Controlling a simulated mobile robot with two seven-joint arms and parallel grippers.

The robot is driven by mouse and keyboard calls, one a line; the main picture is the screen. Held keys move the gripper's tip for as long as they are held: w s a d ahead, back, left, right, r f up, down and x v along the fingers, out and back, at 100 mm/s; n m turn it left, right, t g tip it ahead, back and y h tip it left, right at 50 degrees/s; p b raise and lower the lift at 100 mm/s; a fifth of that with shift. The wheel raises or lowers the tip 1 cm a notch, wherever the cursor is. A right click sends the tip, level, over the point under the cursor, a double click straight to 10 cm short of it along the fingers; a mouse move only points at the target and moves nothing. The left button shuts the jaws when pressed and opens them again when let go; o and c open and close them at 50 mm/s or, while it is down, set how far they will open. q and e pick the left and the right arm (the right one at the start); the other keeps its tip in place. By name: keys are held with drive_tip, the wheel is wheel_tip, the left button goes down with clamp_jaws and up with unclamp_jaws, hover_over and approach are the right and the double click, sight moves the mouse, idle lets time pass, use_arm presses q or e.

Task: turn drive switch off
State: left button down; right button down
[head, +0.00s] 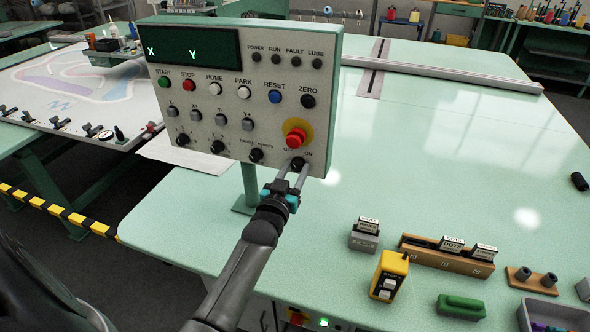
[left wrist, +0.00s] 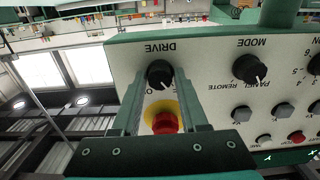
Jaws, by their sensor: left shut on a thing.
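The drive switch is a black rotary knob (head: 298,163) at the lower right of the control panel (head: 270,95), below the red emergency button. Its OFF and ON labels are just above it in the head view. In the left wrist view the drive knob (left wrist: 159,73) appears upside down under the word DRIVE, with its white mark pointing down and slightly right. My left gripper (head: 300,168) is shut on the knob, one finger on each side; it also shows in the left wrist view (left wrist: 161,85). My right gripper is out of view.
The red emergency button (head: 296,137) on its yellow ring is close above the fingers. The mode knob (head: 256,155) sits left of the drive knob.

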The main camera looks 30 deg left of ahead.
use_arm(q)
drive_tip(key=shift+c, duration=2.2)
unclamp_jaws()
drive_tip(key=shift+s, duration=0.1)
drive_tip(key=v, duration=1.5)
drive_tip(key=shift+p, duration=0.3)
